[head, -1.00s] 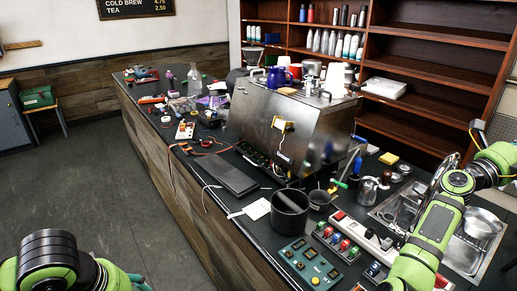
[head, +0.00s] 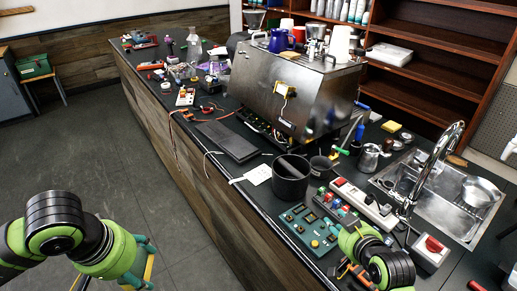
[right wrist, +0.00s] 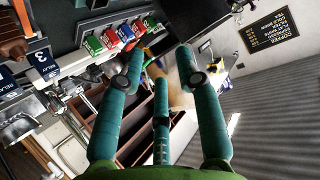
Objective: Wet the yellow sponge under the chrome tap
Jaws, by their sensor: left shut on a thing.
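The yellow sponge (head: 391,126) lies on the dark counter behind the sink, near the shelves. The chrome tap (head: 440,160) arches over the steel sink (head: 462,226) at the right; I cannot tell whether water runs. My left gripper (head: 144,268) is at the lower left over the floor, far from the sponge. It is shut on a thin yellow thing (head: 150,267), mostly hidden and cut off by the frame. My right gripper (right wrist: 158,62) has its teal fingers spread with nothing between them. In the head view its arm is low at the counter's front, left of the tap; its fingers are hidden.
A metal bowl (head: 481,191) sits in the sink. A steel pitcher (head: 369,158), black bin (head: 291,178), power strip (head: 362,204) and green control panel (head: 308,228) crowd the counter. The large steel brewer (head: 290,98) stands behind. The floor (head: 150,150) at left is clear.

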